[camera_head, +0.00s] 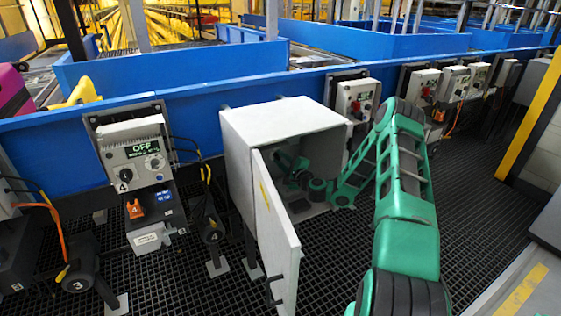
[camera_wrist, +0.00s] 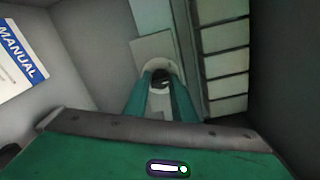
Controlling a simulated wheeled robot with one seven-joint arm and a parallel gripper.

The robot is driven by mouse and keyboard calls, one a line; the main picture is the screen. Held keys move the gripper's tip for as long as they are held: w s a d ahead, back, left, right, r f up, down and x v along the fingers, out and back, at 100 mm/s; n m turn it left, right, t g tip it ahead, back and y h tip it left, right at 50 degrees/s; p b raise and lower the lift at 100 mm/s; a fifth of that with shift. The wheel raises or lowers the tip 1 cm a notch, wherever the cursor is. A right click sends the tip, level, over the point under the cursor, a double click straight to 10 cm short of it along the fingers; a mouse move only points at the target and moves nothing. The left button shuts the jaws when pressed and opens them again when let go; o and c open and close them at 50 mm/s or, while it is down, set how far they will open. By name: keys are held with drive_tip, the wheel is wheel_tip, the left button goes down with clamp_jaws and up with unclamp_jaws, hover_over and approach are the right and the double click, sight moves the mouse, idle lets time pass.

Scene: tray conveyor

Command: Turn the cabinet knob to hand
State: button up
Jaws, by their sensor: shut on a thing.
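The grey cabinet (camera_head: 285,113) stands in front of the blue conveyor wall, with its door (camera_head: 275,230) swung open toward me. My green arm reaches in from the right, and my gripper (camera_head: 292,170) is inside the cabinet. In the wrist view, my gripper (camera_wrist: 161,82) has its two green fingers closed on the small dark knob (camera_wrist: 161,75) at the back of the cabinet. A pale plate lies around the knob. The fingers hide the knob's sides, and I cannot tell which position it points to. In the head view my gripper and arm hide the knob.
A white "MANUAL" label (camera_wrist: 20,58) is on the left inner wall. Pale ribbed strips (camera_wrist: 222,55) run beside the knob. Dark grating (camera_head: 340,255) covers the floor.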

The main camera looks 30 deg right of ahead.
drive_tip(key=n, duration=0.4)
drive_tip(key=shift+n+h, duration=0.3)
drive_tip(key=shift+n, duration=1.7)
drive_tip(key=shift+o, duration=0.2)
drive_tip(key=shift+a, duration=0.1)
drive_tip(key=o, duration=1)
drive_tip(key=shift+s, duration=0.1)
drive_tip(key=shift+s+r, duration=0.2)
drive_tip(key=shift+s, duration=5)
